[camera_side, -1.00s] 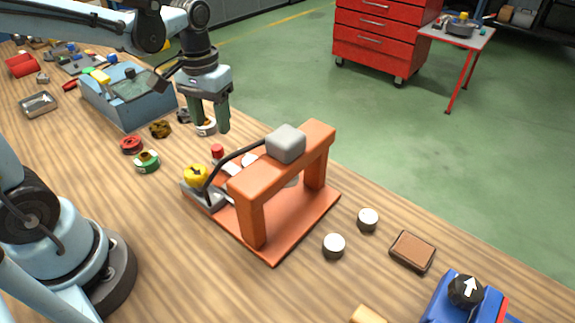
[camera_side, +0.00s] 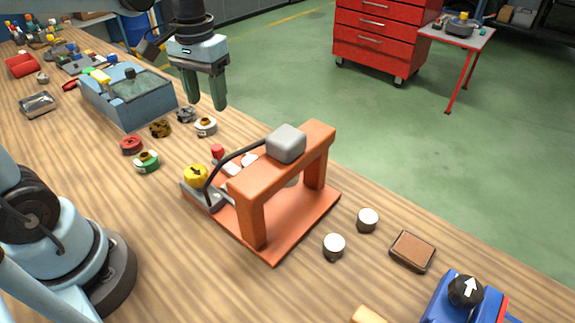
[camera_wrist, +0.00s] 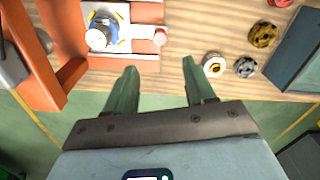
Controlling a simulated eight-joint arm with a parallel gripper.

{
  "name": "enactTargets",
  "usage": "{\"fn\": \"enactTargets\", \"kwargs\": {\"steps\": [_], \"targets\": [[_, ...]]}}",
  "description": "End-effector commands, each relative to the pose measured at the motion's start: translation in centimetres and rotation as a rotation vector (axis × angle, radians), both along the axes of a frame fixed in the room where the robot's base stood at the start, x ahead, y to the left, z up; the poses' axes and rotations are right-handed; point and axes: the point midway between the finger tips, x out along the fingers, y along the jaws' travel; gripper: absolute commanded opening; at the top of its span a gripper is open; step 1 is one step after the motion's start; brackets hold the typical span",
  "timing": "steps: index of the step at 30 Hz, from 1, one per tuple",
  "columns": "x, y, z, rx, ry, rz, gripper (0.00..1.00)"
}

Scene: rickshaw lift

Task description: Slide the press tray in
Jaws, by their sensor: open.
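The orange press (camera_side: 250,206) stands on the bench, with a grey block (camera_side: 286,143) on its crossbar. The pale press tray (camera_side: 231,169) sits partly hidden behind the frame, with a red knob (camera_side: 217,151) at its outer end. In the wrist view the tray (camera_wrist: 123,44) carries a white round piece and a blue part, and its red-and-white knob (camera_wrist: 160,37) points right. My gripper (camera_side: 207,106) is open and empty, above and beyond the tray's knob. In the wrist view the fingertips (camera_wrist: 160,66) are apart, with the knob beyond them, untouched.
A yellow arrow knob (camera_side: 196,176) stands at the press's left corner. Several rings, including a white one (camera_side: 205,126), lie left of the press near a blue box (camera_side: 128,98). White discs (camera_side: 334,245) and a brown block (camera_side: 412,251) lie right of it.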

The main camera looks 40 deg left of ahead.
Motion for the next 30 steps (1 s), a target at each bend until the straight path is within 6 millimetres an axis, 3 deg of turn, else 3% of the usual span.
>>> {"fn": "enactTargets", "kwargs": {"steps": [5, 24, 30], "targets": [[0.1, 0.0, -1.3, 0.000, 0.000, 0.000, 0.54], [0.0, 0.0, -9.8, -0.001, -0.001, -0.001, 0.54], [0.0, 0.0, -11.5, -0.002, -0.001, -0.001, 0.54]]}}
